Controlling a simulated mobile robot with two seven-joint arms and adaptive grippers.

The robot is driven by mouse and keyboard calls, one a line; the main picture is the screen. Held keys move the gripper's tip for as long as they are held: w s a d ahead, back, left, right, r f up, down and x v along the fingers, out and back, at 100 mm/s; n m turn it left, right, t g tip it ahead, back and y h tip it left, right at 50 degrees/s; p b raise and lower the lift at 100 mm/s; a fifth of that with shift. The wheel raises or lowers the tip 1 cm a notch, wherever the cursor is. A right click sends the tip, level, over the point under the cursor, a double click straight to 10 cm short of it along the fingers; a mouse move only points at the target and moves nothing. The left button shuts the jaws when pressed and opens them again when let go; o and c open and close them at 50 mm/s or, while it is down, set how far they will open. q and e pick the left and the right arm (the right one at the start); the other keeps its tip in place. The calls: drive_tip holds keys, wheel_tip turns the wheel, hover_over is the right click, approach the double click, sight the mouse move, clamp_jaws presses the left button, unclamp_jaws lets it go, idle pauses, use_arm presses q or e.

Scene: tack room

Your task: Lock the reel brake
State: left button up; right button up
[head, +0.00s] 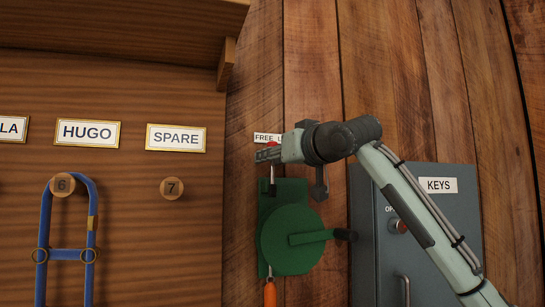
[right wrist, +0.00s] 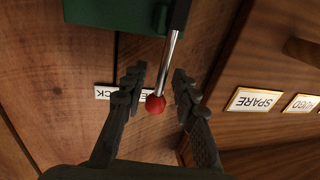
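The green reel (head: 292,240) with its crank handle (head: 318,237) is mounted on the wood wall. Its brake lever (right wrist: 171,60) is a metal rod with a red knob (right wrist: 155,104); the knob also shows in the head view (head: 272,144). My right gripper (right wrist: 158,78) is at the top of the lever, its fingers apart, one on each side of the rod and knob. Gaps show between the fingers and the lever. My left gripper is not in view.
A grey KEYS cabinet (head: 440,240) with a red knob (head: 398,226) is right of the reel, behind my right arm. Left is a wooden rack with a SPARE plate (head: 176,138), peg 7 (head: 172,188) and a blue halter (head: 67,254). An orange-handled item (head: 270,292) hangs below the reel.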

clamp_jaws()
idle(0.5)
